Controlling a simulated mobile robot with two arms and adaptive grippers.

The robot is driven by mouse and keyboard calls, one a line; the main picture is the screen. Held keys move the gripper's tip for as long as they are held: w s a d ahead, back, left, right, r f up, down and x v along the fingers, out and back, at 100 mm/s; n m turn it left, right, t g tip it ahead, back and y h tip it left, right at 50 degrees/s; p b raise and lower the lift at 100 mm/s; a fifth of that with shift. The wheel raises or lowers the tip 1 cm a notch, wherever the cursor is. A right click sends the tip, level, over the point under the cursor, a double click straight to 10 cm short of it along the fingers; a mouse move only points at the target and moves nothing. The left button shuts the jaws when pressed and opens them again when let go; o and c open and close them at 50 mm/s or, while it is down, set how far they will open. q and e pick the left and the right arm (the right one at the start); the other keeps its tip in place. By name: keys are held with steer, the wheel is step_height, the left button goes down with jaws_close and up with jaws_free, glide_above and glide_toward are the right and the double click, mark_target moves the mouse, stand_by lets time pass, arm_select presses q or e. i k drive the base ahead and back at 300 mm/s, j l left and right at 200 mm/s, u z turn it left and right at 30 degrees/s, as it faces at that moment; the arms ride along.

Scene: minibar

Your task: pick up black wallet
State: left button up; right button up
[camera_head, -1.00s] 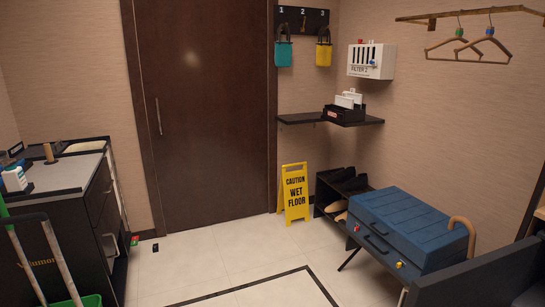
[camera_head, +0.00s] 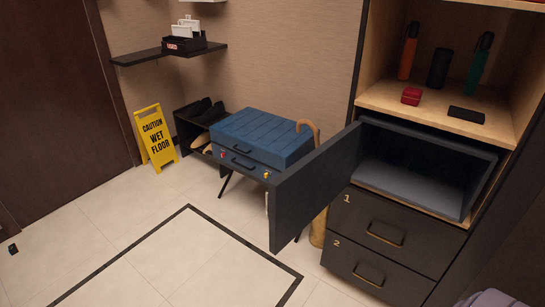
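A flat black item that looks like the black wallet (camera_head: 466,115) lies on the light wooden shelf (camera_head: 395,98) of the cabinet at the right, near the shelf's front edge. A small red box (camera_head: 411,96) sits to its left on the same shelf. Neither of my grippers is in view. Nothing in view is touching the wallet.
Below the shelf, an open dark compartment (camera_head: 415,182) has its door (camera_head: 315,190) swung out to the left. Two drawers are shut beneath it. Orange, black and green bottles stand behind. A blue case (camera_head: 245,138) and yellow sign (camera_head: 155,136) stand left. The middle floor is clear.

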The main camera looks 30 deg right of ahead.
mark_target(469, 115)
steer(key=i+z, duration=0.15)
steer(key=z, duration=1.4)
steer(key=i+j+z, duration=0.1)
steer(key=j+z, duration=0.6)
steer(key=j, duration=0.15)
steer(key=j+z, duration=0.4)
steer(key=i+j, duration=0.05)
